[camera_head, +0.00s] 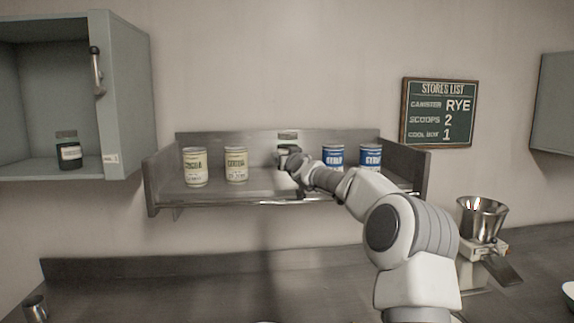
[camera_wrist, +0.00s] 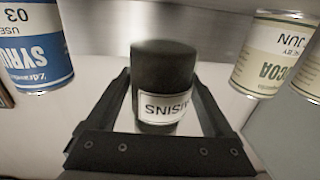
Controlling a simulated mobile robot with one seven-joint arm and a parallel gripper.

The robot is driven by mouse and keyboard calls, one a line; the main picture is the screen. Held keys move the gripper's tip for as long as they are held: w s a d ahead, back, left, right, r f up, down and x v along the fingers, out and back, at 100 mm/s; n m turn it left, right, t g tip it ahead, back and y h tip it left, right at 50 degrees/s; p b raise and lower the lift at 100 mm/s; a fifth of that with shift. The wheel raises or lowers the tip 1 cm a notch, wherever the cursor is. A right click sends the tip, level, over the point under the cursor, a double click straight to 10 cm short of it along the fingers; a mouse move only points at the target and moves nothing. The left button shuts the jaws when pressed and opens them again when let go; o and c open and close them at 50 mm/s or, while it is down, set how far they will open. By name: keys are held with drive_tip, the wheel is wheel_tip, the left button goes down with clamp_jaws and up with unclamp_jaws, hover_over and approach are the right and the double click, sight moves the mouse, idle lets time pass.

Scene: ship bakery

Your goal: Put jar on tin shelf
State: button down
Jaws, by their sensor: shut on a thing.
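In the wrist view the dark jar (camera_wrist: 163,70) stands between the two fingers of my gripper (camera_wrist: 165,95), with a white label reading part of "raisins" upside down. My gripper is shut on it. The tin shelf (camera_head: 265,187) is a metal wall shelf, and the jar is at its middle, between the cream tins and the blue tins. Whether its base touches the shelf is hidden.
Two cream tins (camera_head: 195,167) (camera_head: 236,164) stand left of the jar, and two blue syrup tins (camera_head: 333,156) (camera_head: 370,157) stand right. An open cabinet (camera_head: 128,100) at left holds another dark jar (camera_head: 68,151).

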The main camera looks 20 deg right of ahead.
drive_tip(key=shift+w+f, duration=0.15)
drive_tip(key=shift+w, duration=0.15)
drive_tip(key=shift+f, duration=1.85)
drive_tip(key=shift+f, duration=0.1)
unclamp_jaws()
drive_tip(key=shift+f, duration=0.1)
drive_tip(key=s+a+b, duration=0.1)
drive_tip(key=s+b, duration=0.4)
drive_tip(key=s, duration=0.7)
drive_tip(key=shift+a, duration=0.3)
